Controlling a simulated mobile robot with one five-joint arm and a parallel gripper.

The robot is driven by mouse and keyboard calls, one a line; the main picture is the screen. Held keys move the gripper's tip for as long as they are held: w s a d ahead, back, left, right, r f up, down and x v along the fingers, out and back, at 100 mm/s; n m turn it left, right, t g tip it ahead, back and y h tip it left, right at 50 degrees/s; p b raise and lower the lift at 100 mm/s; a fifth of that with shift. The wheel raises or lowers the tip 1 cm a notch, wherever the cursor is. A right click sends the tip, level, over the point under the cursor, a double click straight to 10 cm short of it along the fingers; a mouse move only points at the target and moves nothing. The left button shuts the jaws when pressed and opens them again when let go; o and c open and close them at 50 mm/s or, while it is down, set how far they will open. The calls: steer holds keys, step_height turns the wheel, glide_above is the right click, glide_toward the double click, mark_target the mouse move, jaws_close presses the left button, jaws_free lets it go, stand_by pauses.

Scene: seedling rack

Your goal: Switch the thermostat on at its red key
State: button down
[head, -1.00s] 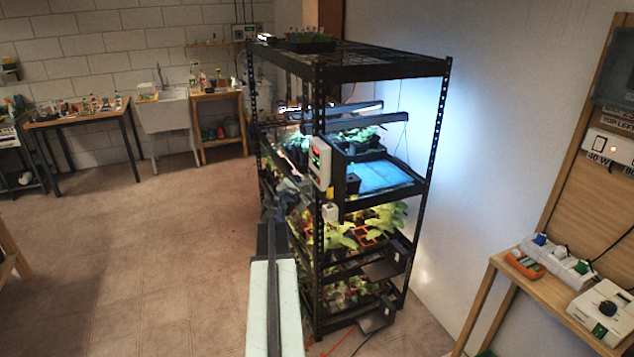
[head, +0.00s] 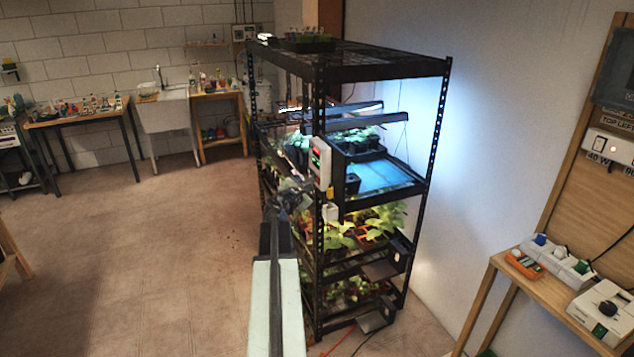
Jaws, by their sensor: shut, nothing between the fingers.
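The thermostat (head: 320,163) is a small white box with a dark display showing red, fixed to the near post of the rack. Its red key is too small to make out clearly; a reddish spot shows at its lower right edge. My gripper (head: 301,186) is at the end of my arm, just left of and slightly below the thermostat, in front of the rack's side. It looks shut and empty, small and dark against the plants. Whether it touches the thermostat cannot be told.
The black rack (head: 385,68) holds lit shelves of seedlings. A small white box (head: 330,212) sits on the post below the thermostat. A wooden bench (head: 505,263) with devices stands at right. Open floor (head: 150,260) lies to the left.

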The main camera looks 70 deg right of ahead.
steer(key=shift+s, duration=0.1)
stand_by(0.3)
steer(key=shift+w+a, duration=0.3)
steer(key=shift+w, duration=0.15)
steer(key=w+a, duration=0.3)
steer(key=w, duration=0.1)
steer(key=shift+w+a, duration=0.35)
steer(key=shift+a, duration=0.05)
